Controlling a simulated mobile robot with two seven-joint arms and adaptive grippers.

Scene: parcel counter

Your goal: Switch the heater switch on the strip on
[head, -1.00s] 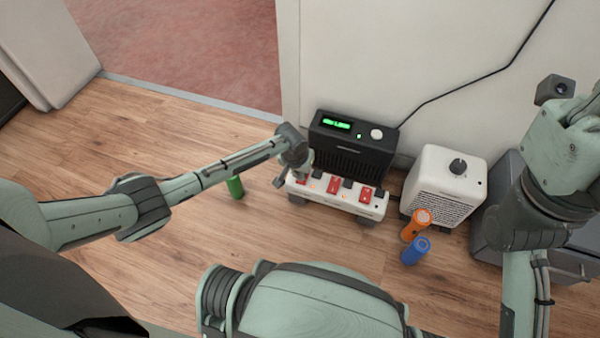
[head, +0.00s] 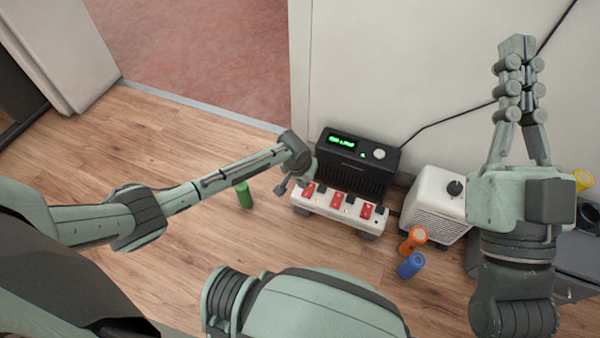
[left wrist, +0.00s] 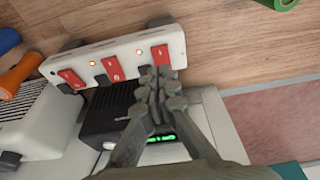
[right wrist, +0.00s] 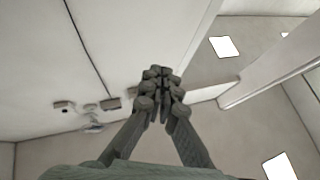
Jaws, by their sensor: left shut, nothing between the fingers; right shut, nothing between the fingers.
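The white power strip (head: 338,205) lies on the floor with three red switches, left (head: 309,194), middle (head: 337,199) and right (head: 366,210). The strip also shows in the left wrist view (left wrist: 120,50), turned around, with orange lamps glowing beside switches. The switch labels are too small to read. My left gripper (head: 305,179) is shut and empty at the strip's left end; in the left wrist view its fingertips (left wrist: 160,76) are near the end switch (left wrist: 160,56). Contact cannot be told. My right gripper (head: 517,48) is shut and empty, raised before the wall.
A black box with a green display (head: 356,162) stands behind the strip. A white box with a knob and grille (head: 440,205) stands to its right. A green cylinder (head: 244,195) stands left of the strip.

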